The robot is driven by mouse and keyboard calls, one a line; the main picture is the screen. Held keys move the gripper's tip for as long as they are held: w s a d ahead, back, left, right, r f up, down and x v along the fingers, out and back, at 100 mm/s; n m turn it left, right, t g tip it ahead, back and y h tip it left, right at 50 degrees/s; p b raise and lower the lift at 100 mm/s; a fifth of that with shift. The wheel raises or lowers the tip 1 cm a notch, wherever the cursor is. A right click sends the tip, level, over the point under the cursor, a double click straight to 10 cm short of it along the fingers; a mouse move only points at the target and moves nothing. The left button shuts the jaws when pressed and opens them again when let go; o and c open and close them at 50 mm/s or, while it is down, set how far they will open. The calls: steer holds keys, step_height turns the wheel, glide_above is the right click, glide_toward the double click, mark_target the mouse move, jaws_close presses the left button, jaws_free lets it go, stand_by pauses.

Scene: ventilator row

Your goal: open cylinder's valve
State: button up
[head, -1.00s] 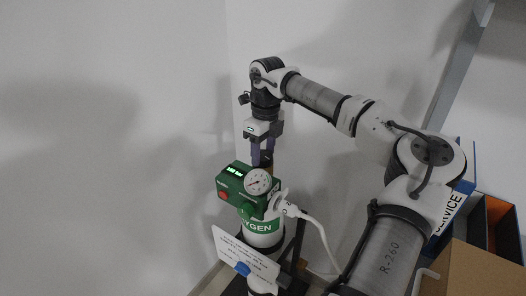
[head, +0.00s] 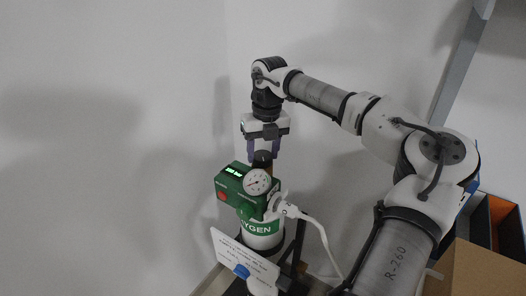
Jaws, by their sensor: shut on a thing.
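The oxygen cylinder (head: 262,241) is white with a green band and stands upright in the corner. A green regulator box (head: 230,184) with a lit display, a red button and a round white dial gauge (head: 257,182) sits at its top. The dark valve knob (head: 262,158) is at the very top, just behind the box. My gripper (head: 263,152) points down from above, with its purple-grey fingers on either side of the knob. It is shut on the knob. The lower part of the valve is hidden behind the box.
A white hose (head: 322,238) runs from the regulator down to the right. A white sign (head: 245,258) hangs in front of the cylinder. A cardboard box (head: 480,272) and an orange-lined bin (head: 502,226) stand at the right. Walls are close behind; the left is clear.

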mark_target(267, 154)
stand_by(0.4)
steer(key=o, duration=1)
steer(key=shift+r, duration=0.15)
steer(key=r, duration=0.9)
steer(key=d+r, duration=0.1)
steer(key=r, duration=0.3)
steer(key=shift+w+r, duration=0.15)
steer(key=shift+r, duration=0.15)
